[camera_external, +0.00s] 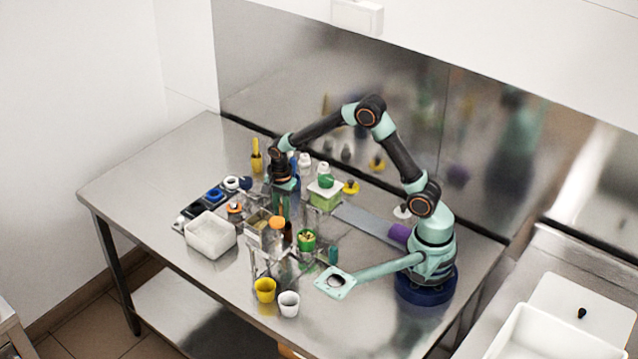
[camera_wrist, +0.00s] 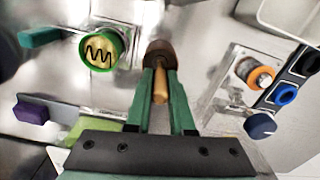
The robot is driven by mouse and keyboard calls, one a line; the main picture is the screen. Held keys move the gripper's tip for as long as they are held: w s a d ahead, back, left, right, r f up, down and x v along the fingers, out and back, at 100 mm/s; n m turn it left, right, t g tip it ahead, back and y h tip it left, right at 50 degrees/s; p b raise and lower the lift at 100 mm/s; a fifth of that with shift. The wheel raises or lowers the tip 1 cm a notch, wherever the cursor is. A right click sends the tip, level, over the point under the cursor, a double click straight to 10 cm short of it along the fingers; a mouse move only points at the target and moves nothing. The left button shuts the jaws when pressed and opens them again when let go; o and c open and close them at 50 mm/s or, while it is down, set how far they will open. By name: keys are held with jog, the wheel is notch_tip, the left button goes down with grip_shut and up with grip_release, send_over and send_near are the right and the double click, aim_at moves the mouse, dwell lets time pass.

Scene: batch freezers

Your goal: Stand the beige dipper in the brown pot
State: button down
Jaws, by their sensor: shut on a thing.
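My gripper (camera_wrist: 162,110) points down over the table and is shut on the beige dipper (camera_wrist: 160,88). The dipper's handle shows between the two green fingers in the wrist view. Its far end overlaps the brown pot (camera_wrist: 160,50), which is just beyond the fingertips. I cannot tell how far the dipper reaches into the pot, as its lower end is hidden. In the external view my gripper (camera_external: 283,208) is among the crowded items near the middle of the table; the dipper is not clear there.
A green cup with a black zigzag (camera_wrist: 100,48) stands left of the pot; an orange-ringed item (camera_wrist: 257,76) stands right. A white bin (camera_external: 209,235), yellow cup (camera_external: 265,290) and white cup (camera_external: 288,304) stand toward the front. The table's left end is clear.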

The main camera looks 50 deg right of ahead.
jog(key=shift+c, duration=1.1)
grip_release()
jog(key=shift+r, duration=3.5)
jog(key=shift+s+d+r+n, duration=0.15)
jog(key=shift+d+r+n, duration=0.05)
jog(key=shift+r+n, duration=0.15)
jog(key=s+d+r+n+t, duration=0.2)
jog(key=s+d+r+n, duration=0.2)
jog(key=s+n, duration=0.3)
jog(key=s+d+r+n+t, duration=0.3)
jog(key=s+d+r+n, duration=0.2)
jog(key=s+n, duration=0.2)
jog(key=shift+d+n+t, duration=0.3)
jog(key=shift+n, duration=0.45)
